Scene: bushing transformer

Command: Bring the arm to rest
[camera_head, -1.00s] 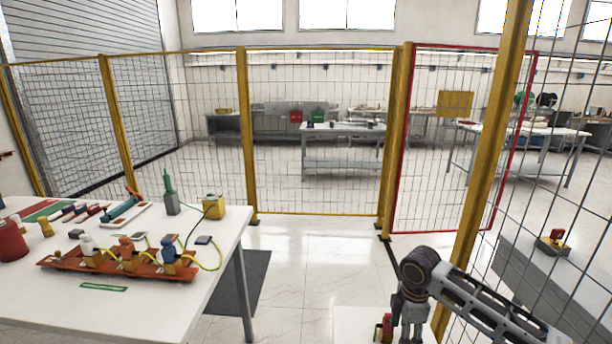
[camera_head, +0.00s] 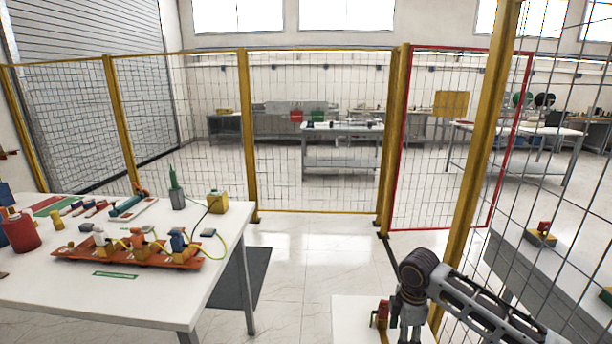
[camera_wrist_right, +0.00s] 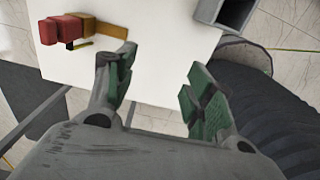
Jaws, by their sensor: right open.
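My right arm comes in from the lower right of the head view, with its dark gripper (camera_head: 408,330) pointing down over a small white table (camera_head: 350,315). In the right wrist view the gripper (camera_wrist_right: 160,80) is open, its two green-padded fingers apart with nothing between them. Below the fingers is the white tabletop (camera_wrist_right: 165,75). A red and ochre object (camera_wrist_right: 80,28) lies on that table, apart from the fingers; it also shows beside the gripper in the head view (camera_head: 381,312). My left gripper is out of view.
A white workbench (camera_head: 150,300) at left carries an orange-red base (camera_head: 125,254) with several coloured parts, a red cylinder (camera_head: 20,232) and a yellow block (camera_head: 218,202). Yellow-framed mesh fencing (camera_head: 320,130) stands behind. A grey bench (camera_head: 540,275) is at right.

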